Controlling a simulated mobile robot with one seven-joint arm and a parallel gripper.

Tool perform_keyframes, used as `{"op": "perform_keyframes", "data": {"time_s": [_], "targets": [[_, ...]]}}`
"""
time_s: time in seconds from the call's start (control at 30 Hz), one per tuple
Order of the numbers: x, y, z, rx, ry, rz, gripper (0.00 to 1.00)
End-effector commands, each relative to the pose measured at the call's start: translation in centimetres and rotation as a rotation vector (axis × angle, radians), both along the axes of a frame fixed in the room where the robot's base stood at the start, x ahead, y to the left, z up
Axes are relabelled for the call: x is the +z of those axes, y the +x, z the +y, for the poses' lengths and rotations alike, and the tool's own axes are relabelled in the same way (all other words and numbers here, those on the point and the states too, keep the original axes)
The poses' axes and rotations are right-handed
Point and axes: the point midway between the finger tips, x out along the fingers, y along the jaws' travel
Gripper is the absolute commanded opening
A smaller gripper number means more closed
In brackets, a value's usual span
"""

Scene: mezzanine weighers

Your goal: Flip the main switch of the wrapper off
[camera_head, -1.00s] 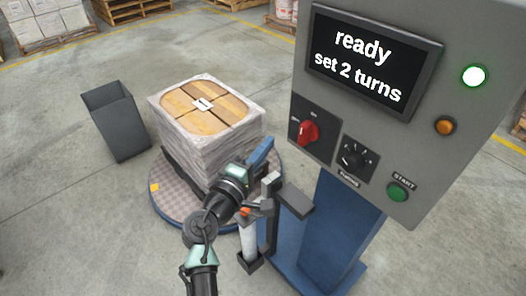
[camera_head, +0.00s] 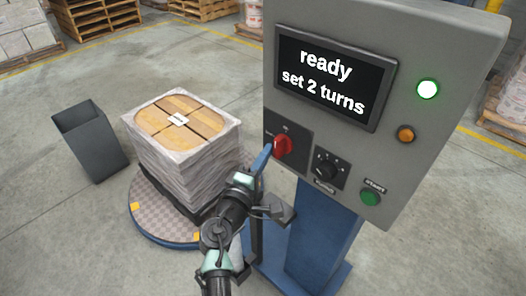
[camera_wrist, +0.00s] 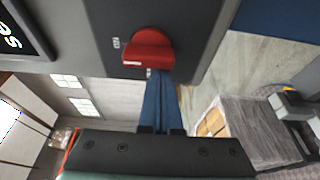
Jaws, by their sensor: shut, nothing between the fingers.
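The wrapper's main switch is a red rotary knob (camera_head: 283,146) on a dark plate at the lower left of the grey control panel (camera_head: 400,150). It also shows in the wrist view as a red knob (camera_wrist: 148,48) with a small label beside it. My gripper (camera_head: 267,154) has blue fingers, shut and empty, with the tips right at the knob's left lower side. In the wrist view the fingers (camera_wrist: 160,90) reach up to the knob's lower edge; I cannot tell whether they touch. The screen (camera_head: 330,75) reads "ready set 2 turns", and the green lamp (camera_head: 428,89) is lit.
A wrapped box stack (camera_head: 185,150) stands on the turntable (camera_head: 148,205) to the left. A grey bin (camera_head: 92,140) stands beyond it.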

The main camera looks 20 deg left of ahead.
Motion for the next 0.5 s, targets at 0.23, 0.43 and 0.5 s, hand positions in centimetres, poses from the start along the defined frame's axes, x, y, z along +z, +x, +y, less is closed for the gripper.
{"op": "perform_keyframes", "data": {"time_s": [0.23, 0.43, 0.5], "targets": [[0.08, 0.0, -0.02, 0.0, -0.012, 0.005, 0.0], [-0.02, -0.02, -0.09, -0.001, -0.051, 0.021, 0.0], [-0.03, -0.03, -0.11, -0.001, -0.06, 0.023, 0.0]]}}
